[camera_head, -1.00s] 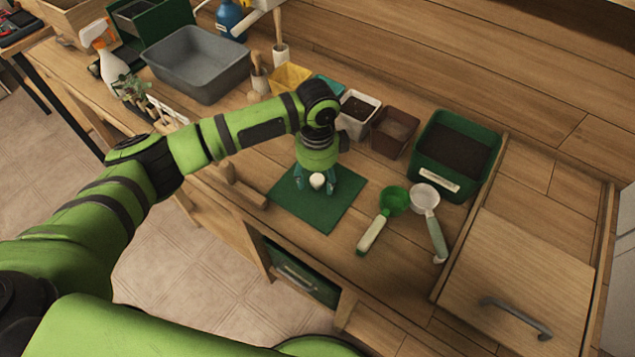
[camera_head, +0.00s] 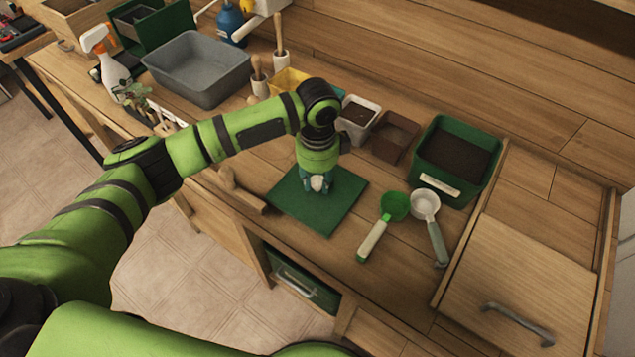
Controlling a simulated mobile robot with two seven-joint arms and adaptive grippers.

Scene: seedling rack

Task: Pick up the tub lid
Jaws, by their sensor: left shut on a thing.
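The tub lid appears to be the flat, dark green square (camera_head: 322,211) at the front of the bench in the head view. A small white knob (camera_head: 317,183) shows at its middle. My left gripper (camera_head: 318,186) points down over the square from above, its fingers shut on the knob. The arm and wrist cover the square's back part. I cannot tell whether the square is clear of the bench top. My right gripper is not in view.
A green tub of soil (camera_head: 428,180), a white pot (camera_head: 358,119) and a brown pot (camera_head: 396,137) stand behind and right. A green scoop (camera_head: 395,206) and a white scoop (camera_head: 425,203) lie to the right. A wooden tool (camera_head: 242,193) lies close on the left.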

